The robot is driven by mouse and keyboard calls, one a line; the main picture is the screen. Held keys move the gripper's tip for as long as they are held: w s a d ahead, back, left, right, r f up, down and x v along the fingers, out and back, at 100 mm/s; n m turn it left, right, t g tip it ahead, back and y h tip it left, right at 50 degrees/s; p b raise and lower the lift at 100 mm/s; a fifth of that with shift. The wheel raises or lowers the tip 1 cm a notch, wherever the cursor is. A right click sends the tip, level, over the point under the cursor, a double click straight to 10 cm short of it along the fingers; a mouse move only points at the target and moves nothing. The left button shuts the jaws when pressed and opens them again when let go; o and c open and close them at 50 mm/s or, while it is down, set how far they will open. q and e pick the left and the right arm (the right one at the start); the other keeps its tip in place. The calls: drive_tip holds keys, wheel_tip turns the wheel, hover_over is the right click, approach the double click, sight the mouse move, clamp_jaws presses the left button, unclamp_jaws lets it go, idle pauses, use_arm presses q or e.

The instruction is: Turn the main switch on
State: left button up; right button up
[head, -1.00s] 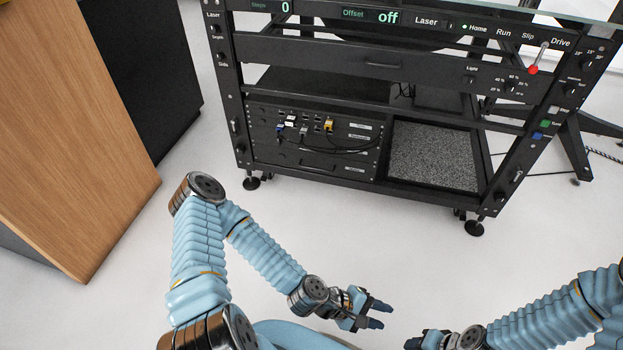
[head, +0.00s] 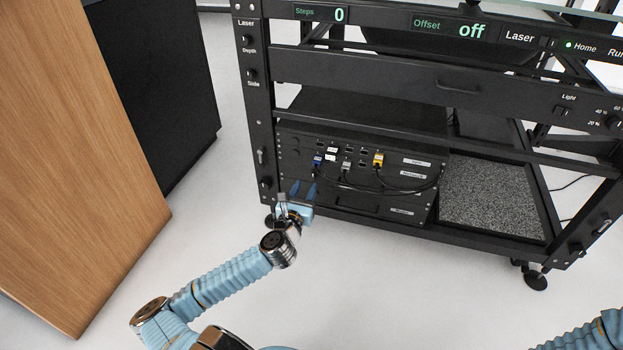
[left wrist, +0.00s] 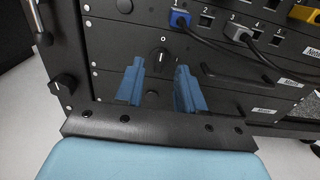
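A black rotary switch (left wrist: 160,57) with a white O mark above it sits on the dark panel of the lower rack unit. My left gripper (head: 303,188) is in front of the lower left part of this unit. In the left wrist view its two blue fingers (left wrist: 159,75) are apart, with nothing between them. The switch shows beyond and between the fingertips; contact cannot be made out. In the head view I cannot pick out the switch. My right gripper is out of view; only my right arm shows at lower right.
Blue, grey and yellow cable plugs (head: 378,159) sit in ports right of the gripper. The rack's left post (head: 257,125) carries knobs and a lever, close to the gripper. A wooden cabinet (head: 70,150) stands at left. The floor before the rack is clear.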

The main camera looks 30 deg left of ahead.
sight(313, 174)
use_arm(q)
drive_tip(key=x, duration=0.5)
drive_tip(key=shift+w+b, duration=0.3)
drive_tip(key=shift+w, duration=0.15)
clamp_jaws()
